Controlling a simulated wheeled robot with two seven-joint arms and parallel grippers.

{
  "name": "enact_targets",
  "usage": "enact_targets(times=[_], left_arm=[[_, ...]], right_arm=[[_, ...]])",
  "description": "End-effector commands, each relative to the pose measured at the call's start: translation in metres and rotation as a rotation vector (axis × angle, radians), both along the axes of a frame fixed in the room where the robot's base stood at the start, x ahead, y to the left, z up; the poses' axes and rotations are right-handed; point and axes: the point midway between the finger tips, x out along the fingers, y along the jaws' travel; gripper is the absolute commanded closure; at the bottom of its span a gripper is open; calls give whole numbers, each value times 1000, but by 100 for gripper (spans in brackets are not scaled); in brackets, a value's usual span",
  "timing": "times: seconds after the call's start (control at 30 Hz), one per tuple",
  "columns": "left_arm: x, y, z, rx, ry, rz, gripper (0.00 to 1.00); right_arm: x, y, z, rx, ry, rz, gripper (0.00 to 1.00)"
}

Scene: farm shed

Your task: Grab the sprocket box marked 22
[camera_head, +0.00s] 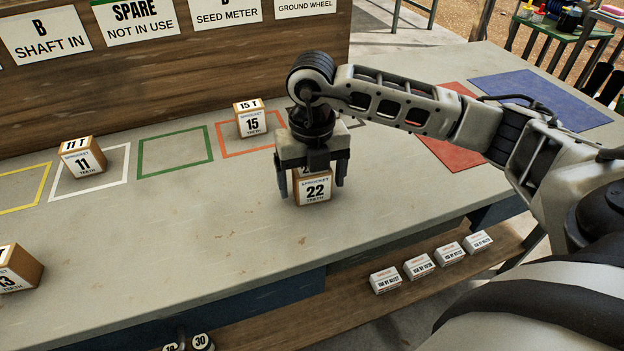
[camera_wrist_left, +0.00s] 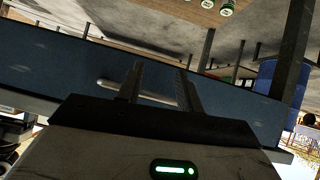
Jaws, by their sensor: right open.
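The sprocket box marked 22 (camera_head: 314,191) stands upright on the workbench in the head view, with a white front label and brown sides. My right gripper (camera_head: 317,183) is straight above it, pointing down. Its fingers are open and reach down on the left and right sides of the box; the gripper hides the box's top. I cannot tell whether the fingers touch it. My left gripper (camera_wrist_left: 160,85) shows only in the left wrist view, its two fingers apart with nothing between them, in front of a blue panel.
The box marked 15 (camera_head: 252,120) stands in the orange outline, and the box marked 11 (camera_head: 83,158) in the white outline. Another box (camera_head: 18,268) is at the left edge. Several small white boxes (camera_head: 420,266) lie on the lower shelf. The bench (camera_head: 190,225) is clear left of box 22.

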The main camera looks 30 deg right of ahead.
Motion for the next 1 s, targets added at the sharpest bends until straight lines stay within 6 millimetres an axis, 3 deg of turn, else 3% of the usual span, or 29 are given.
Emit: enact_targets(times=[0.17,0.3,0.37,0.77,1.0], left_arm=[[0,0,0,0,-2,0,64],[1,0,2,0,-4,0,64],[1,0,2,0,-5,0,64],[1,0,2,-1,-7,-1,64],[2,-1,0,-9,-11,0,64]], right_arm=[[0,0,0,0,0,0,16],[0,0,0,0,0,1,55],[0,0,0,0,0,1,68],[1,0,6,1,-3,1,68],[-3,3,38,2,-6,4,68]])
